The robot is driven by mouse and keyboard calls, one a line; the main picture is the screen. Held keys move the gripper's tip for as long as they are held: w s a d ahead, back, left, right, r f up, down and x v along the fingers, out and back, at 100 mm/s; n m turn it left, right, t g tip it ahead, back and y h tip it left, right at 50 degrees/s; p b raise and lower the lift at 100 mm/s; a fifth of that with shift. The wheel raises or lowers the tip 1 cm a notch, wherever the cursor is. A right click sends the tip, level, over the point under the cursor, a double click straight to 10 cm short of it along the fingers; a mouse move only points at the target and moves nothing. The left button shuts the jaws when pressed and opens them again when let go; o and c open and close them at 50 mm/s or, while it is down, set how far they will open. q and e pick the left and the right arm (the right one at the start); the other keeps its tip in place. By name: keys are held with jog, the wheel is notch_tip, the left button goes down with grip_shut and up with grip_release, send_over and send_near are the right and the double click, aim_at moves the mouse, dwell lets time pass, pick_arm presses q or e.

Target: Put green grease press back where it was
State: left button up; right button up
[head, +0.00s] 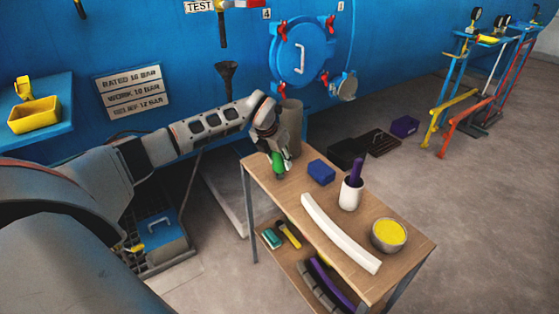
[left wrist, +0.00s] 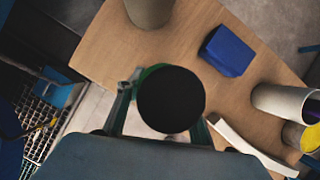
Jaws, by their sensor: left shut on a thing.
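The green grease press (head: 278,162) is in my left gripper (head: 274,151), over the back left end of the wooden table (head: 266,168). My left gripper is shut on it. In the left wrist view the press shows end-on as a large dark round face (left wrist: 170,98) with a bit of green at its edge, between the fingers of my left gripper (left wrist: 163,110). I cannot tell whether its lower end touches the tabletop. My right gripper is not in view.
On the table are a grey-brown cylinder (head: 293,125), a blue block (head: 321,172), a white cup (head: 351,193) with a purple item, a curved white strip (head: 338,233) and a bowl of yellow stuff (head: 389,234). A lower shelf holds more items. The blue autoclave door (head: 302,52) is behind.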

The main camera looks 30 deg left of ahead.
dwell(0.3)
pick_arm(q)
jog(key=o, duration=1.5)
jog(key=shift+f, duration=0.15)
